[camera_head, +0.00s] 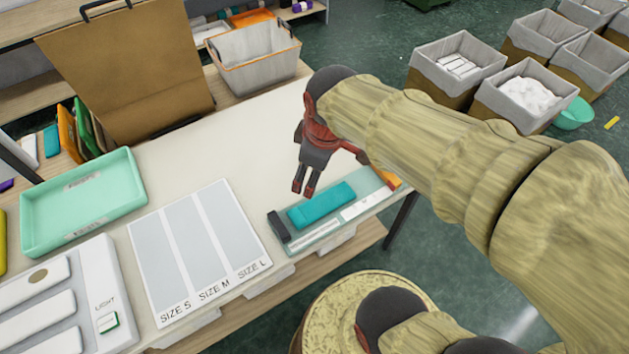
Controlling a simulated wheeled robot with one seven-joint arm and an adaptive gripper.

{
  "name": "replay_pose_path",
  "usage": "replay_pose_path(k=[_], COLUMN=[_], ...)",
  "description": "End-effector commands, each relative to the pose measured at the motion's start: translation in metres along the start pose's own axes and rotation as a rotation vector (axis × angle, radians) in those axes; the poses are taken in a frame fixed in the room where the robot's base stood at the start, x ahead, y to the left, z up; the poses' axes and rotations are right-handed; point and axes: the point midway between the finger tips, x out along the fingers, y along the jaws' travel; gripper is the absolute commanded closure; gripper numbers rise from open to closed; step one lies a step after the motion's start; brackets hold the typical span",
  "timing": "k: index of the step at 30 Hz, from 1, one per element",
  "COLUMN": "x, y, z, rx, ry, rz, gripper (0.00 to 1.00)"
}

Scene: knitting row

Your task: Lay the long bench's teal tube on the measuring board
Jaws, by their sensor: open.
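The teal tube (322,206) lies flat on a narrow pale green board (300,245), which looks like the measuring board. The board has a dark block (277,226) at its left end, an orange piece (389,177) at its right end and a white strip (362,206) along its front. The tube lies lengthwise along the board, its left end close to the dark block. My gripper (303,191) points down just behind the tube's left part. Its fingers are slightly apart, with nothing seen between them. I cannot tell its exact height.
A sheet marked SIZE S, SIZE M and SIZE L (197,245) lies left of the board. Beyond it are a mint tray (84,203) and a panel with a LIGHT switch (108,322). A brown bag (127,70) and lined basket (254,67) stand behind. The bench between is clear.

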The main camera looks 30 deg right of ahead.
Motion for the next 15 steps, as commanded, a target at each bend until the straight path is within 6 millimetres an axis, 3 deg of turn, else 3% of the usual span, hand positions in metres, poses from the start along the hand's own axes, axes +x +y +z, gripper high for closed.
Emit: replay_pose_path(k=[1,6,15], x=[-0.017,-0.053,-0.073], y=[-0.010,-0.038,-0.057], z=[0.001,0.009,0.018], rx=[0.093,0.420,0.665], ry=[0.034,0.131,0.205], rz=[0.022,0.046,0.038], gripper=[0.30,0.30,0.30])
